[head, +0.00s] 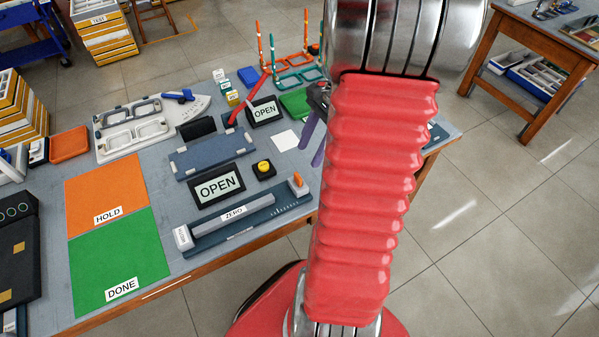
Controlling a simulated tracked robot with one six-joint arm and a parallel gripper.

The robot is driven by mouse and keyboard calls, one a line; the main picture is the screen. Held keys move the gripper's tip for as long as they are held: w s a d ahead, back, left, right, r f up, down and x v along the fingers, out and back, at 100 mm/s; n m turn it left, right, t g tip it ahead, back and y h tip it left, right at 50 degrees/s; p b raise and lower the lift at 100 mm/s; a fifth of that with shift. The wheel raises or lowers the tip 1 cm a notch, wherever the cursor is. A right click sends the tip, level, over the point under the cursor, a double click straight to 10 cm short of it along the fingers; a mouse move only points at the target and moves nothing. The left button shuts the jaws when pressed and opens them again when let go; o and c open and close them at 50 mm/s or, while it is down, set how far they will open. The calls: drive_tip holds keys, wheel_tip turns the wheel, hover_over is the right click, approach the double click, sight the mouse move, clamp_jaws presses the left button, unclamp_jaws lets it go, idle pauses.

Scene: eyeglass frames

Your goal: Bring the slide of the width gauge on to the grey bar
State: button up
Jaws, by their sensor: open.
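The width gauge has a long blue-grey base (262,222) near the front edge of the table. A white end block (183,238) stands at its left end. The grey bar (212,231), with a ZERO label, lies along the base from near that block. The slide (298,185), with an orange top, stands at the right end of the base, with a small gap between it and the bar. My gripper (313,143) has purple fingers, open, above the table behind the slide. My red arm hides part of it. I see nothing between the fingers.
An OPEN sign (217,187) and a yellow button on a black box (264,168) stand behind the gauge. Left are the orange HOLD mat (105,190) and green DONE mat (125,255). A white square (286,140) lies near my gripper. My arm hides the table's right part.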

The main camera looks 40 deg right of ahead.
sight(299, 175)
drive_tip(key=x, duration=0.9)
drive_tip(key=shift+c, duration=0.3)
drive_tip(key=shift+r, duration=0.1)
drive_tip(key=c, duration=0.8)
